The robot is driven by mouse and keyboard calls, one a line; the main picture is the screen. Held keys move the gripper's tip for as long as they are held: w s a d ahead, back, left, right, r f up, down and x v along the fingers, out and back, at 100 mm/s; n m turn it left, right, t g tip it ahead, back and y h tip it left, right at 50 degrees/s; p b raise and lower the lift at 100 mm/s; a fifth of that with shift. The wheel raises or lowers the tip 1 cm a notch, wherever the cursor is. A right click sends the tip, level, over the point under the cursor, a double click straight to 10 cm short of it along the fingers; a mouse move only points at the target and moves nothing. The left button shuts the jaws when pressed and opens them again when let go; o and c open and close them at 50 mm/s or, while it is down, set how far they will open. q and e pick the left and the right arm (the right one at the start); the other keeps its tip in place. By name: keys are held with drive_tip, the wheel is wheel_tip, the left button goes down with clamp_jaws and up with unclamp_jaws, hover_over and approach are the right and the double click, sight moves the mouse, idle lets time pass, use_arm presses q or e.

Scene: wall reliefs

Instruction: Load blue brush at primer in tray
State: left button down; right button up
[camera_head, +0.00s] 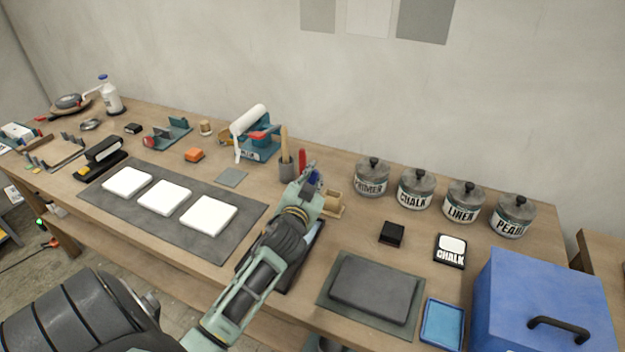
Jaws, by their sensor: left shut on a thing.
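My left arm reaches in from the lower left, and its gripper (308,181) is shut on a small blue thing (315,178), apparently the blue brush. The fingers hide most of it. A dark tray (313,252) lies on the bench under my left forearm, which covers most of it, so I cannot see what it holds. The gripper is beyond this tray. The grey lidded jar labelled PRIMER (371,181) stands upright to the right of the gripper, apart from it. My right gripper is not in view.
A grey cup (287,171) with tools and a wooden holder (333,204) stand close to the gripper. Jars labelled CHALK (415,190), LINEN (463,203) and PEARL (511,217) stand to the right. A blue box (540,300) fills the right front. White tiles (165,197) lie on a mat at left.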

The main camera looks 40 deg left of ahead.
use_arm(q)
drive_tip(key=shift+r+p, duration=2.2)
drive_tip(key=shift+r, duration=0.5)
drive_tip(key=shift+f, duration=0.1)
